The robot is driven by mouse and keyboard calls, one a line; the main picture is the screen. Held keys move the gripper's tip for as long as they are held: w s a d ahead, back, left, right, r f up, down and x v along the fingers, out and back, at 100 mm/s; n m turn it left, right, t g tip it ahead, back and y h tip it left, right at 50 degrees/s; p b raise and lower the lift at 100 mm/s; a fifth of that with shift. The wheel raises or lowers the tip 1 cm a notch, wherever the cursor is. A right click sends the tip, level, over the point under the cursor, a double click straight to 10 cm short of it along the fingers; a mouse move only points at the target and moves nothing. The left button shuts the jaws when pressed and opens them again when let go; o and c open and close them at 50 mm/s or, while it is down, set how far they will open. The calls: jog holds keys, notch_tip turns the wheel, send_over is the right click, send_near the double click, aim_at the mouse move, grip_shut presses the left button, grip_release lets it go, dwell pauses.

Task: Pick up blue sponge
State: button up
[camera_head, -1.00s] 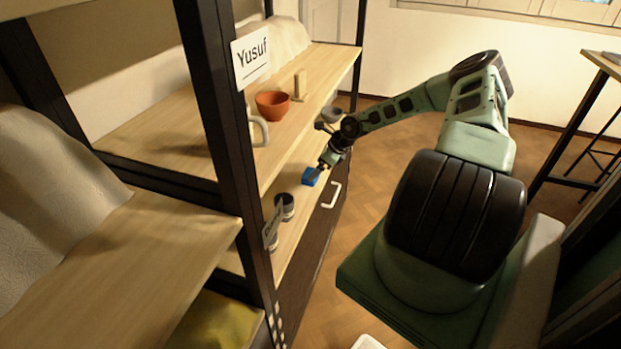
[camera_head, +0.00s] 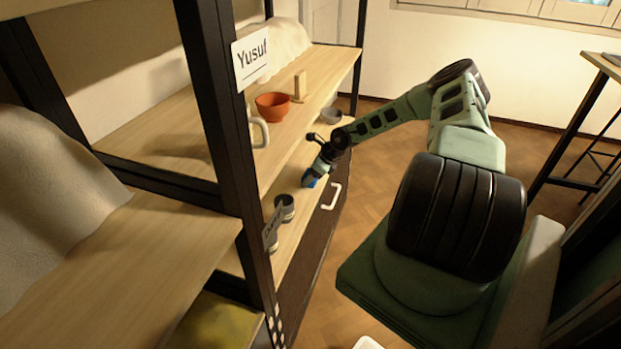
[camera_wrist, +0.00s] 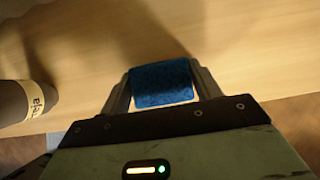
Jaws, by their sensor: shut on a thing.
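The blue sponge (camera_wrist: 162,84) sits between the two fingers of my gripper (camera_wrist: 163,92) in the wrist view, with a finger against each side. My gripper is shut on it. In the head view, the sponge (camera_head: 309,181) shows as a small blue patch at the lower shelf (camera_head: 290,224), partly hidden by my gripper (camera_head: 314,178). I cannot tell whether the sponge touches the shelf or is just above it.
A dark-and-grey jar (camera_head: 285,208) stands on the lower shelf nearer the camera; a labelled grey cylinder (camera_wrist: 16,101) is left of my gripper in the wrist view. The upper shelf holds an orange bowl (camera_head: 272,106). A black post (camera_head: 222,130) rises at the near side.

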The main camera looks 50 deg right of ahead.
jog(key=shift+r, duration=0.15)
jog(key=shift+r, duration=0.65)
notch_tip(320, 180, up, 2)
jog(key=shift+r, duration=0.15)
jog(key=s+d, duration=0.3)
jog(key=s, duration=0.5)
jog(key=s+d, duration=0.4)
jog(key=s, duration=0.4)
jog(key=shift+s+f, duration=0.2)
jog(key=shift+s, duration=0.1)
jog(key=shift+o, duration=0.9)
jog(key=shift+c, duration=0.4)
